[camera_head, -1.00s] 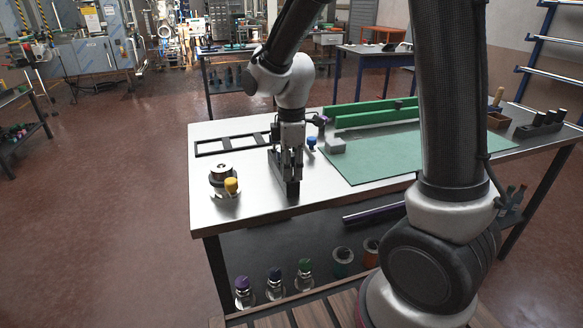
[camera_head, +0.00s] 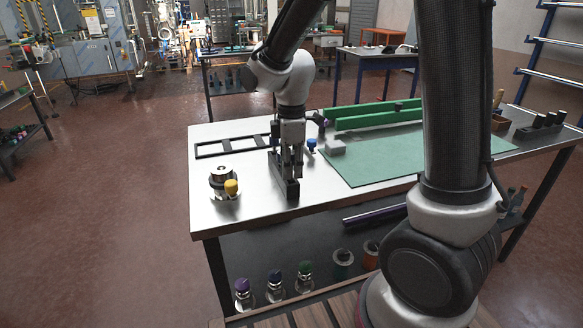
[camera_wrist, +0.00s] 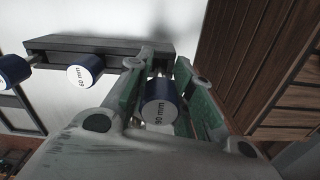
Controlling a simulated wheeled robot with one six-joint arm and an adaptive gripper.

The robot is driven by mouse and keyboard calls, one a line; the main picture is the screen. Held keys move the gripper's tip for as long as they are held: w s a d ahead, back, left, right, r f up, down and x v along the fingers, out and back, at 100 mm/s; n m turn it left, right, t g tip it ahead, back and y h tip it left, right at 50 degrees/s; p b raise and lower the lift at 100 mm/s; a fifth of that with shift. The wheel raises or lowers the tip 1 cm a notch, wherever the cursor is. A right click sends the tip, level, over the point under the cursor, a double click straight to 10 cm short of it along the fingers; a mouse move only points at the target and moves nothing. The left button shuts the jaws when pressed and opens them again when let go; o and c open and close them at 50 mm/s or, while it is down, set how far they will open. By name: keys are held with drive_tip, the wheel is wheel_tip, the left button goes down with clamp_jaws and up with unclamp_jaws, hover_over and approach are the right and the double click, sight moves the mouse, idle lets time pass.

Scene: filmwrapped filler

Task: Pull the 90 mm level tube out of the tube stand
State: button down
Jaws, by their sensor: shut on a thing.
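The tube stand (camera_head: 292,190) is a dark, narrow block near the front of the steel-topped table. It also shows in the wrist view (camera_wrist: 100,46) as a dark grey bar. My gripper (camera_head: 291,172) points down at the stand's near end. In the wrist view its green-padded fingers are closed around the stem of the 90 mm level tube (camera_wrist: 158,112), whose blue cap has a white, labelled top. The tube's lower end is hidden by the fingers, so I cannot tell how deep it sits. A 60 mm tube (camera_wrist: 84,71) and another blue-capped tube (camera_wrist: 13,68) stand to its left.
A round metal piece with a yellow knob (camera_head: 231,187) stands left of the stand. A black frame (camera_head: 230,146) lies behind it. A grey block (camera_head: 334,147) and green mat (camera_head: 375,160) are to the right. Bare table lies between the stand and the yellow knob.

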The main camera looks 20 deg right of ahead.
drive_tip(key=shift+r, duration=0.55)
drive_tip(key=shift+r, duration=5.2)
